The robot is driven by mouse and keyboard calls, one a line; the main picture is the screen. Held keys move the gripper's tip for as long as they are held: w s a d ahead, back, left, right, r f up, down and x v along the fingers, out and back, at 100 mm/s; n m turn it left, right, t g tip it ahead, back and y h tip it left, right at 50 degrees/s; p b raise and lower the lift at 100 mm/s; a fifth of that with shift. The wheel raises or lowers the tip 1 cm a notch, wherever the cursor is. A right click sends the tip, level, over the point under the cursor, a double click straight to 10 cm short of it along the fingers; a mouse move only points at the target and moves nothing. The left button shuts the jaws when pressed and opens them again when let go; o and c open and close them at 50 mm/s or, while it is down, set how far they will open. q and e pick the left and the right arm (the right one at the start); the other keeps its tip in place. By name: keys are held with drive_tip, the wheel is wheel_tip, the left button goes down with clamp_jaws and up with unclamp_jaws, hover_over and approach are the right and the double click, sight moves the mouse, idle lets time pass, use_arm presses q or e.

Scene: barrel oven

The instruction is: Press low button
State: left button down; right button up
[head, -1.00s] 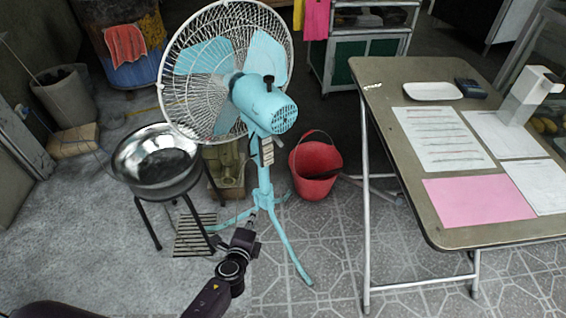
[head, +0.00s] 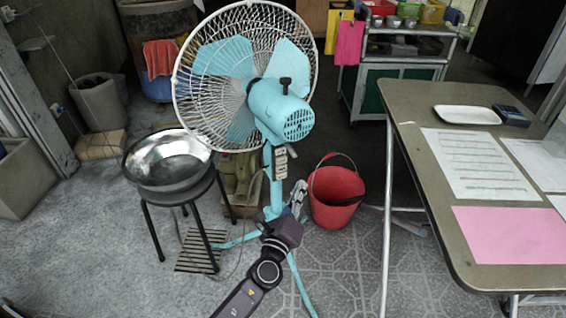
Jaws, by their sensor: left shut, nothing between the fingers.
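The turquoise standing fan (head: 279,105) has a white wire cage and faces away to the left. A narrow pale strip of buttons (head: 281,163) runs down its post below the motor; the button labels are too small to read, so I cannot tell which one is low. My left gripper (head: 299,188) is shut and empty, with its fingers pointing up. In the picture it is just below and right of the button strip, apart from it. It overlaps part of the fan's lower post. My right gripper is not in view.
A metal bowl (head: 167,160) on a black stand is left of the fan. A red bucket (head: 336,198) stands on the floor close to the gripper's right. A folding table (head: 415,98) with papers is at the right.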

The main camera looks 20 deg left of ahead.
sight(282, 161)
use_arm(q)
drive_tip(key=w+a+b, duration=0.2)
drive_tip(key=w+a, duration=0.4)
drive_tip(key=shift+a, duration=0.15)
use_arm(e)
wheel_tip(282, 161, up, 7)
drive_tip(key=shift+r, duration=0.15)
use_arm(q)
drive_tip(key=shift+w, duration=0.1)
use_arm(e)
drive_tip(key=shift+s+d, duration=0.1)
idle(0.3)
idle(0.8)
use_arm(q)
drive_tip(key=shift+w+a, duration=0.1)
drive_tip(key=shift+w, duration=0.05)
drive_tip(key=shift+a, duration=0.1)
drive_tip(key=shift+w+a, duration=0.1)
drive_tip(key=shift+w, duration=0.05)
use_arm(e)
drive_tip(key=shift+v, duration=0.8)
